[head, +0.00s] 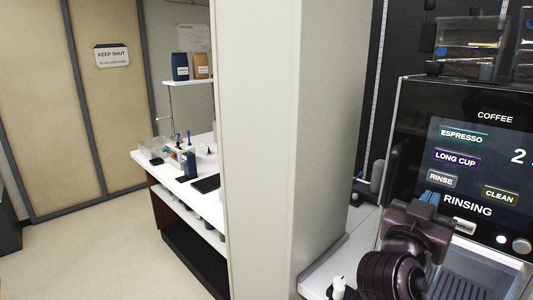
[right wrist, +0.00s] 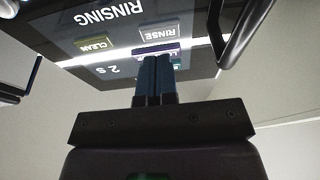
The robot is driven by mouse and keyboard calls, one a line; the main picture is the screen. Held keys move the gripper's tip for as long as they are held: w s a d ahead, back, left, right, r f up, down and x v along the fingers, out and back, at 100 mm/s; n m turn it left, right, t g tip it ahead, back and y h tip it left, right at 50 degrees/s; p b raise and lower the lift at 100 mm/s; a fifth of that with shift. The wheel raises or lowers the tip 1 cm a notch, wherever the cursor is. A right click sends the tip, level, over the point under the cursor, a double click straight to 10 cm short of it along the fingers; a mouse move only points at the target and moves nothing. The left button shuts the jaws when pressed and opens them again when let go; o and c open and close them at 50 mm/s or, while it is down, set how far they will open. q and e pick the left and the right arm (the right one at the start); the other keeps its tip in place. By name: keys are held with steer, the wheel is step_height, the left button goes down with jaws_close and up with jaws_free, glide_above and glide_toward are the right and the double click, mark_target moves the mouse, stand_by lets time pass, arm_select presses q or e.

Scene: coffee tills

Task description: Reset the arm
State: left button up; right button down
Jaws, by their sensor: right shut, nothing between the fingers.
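My right gripper (head: 430,198) is in front of the coffee machine (head: 410,100) at the right of the head view. Its two blue fingers are shut together with nothing between them; they also show in the right wrist view (right wrist: 156,72). The touch screen (head: 480,165) shows COFFEE, ESPRESSO, LONG CUP, RINSE and CLEAN buttons, and the word RINSING. The fingertips overlap the screen's lower left in the head view; I cannot tell whether they touch it. In the right wrist view the screen (right wrist: 105,60) appears upside down. My left gripper is not in view.
A pale pillar (head: 290,130) stands left of the machine. A drip tray (head: 475,275) lies below the screen. A small white bottle (head: 339,288) is near my right arm. A white counter (head: 165,180) with small items stands beyond the pillar, with open floor (head: 100,250) left of it.

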steer(key=s+d+f+n+g+y, duration=0.1)
steer(key=s+f+n+g+y, duration=0.2)
steer(key=f, duration=0.8)
steer(key=s+d+f+n+g+y, duration=0.15)
steer(key=s+f+y, duration=0.35)
steer(key=f, duration=0.5)
steer(key=s+a+f+n+g+y, duration=0.35)
steer(key=s+f, duration=0.35)
steer(key=s, duration=0.3)
steer(key=s+a+f+n+g+y, duration=0.2)
steer(key=s+f+g+y, duration=0.15)
steer(key=s+f, duration=0.5)
steer(key=w+f+t, duration=0.7)
steer(key=f+t, duration=0.1)
steer(key=t, duration=0.1)
steer(key=shift+w+d+n+y, duration=0.15)
steer(key=shift+w+n+y, duration=0.1)
steer(key=shift+n+y, duration=0.05)
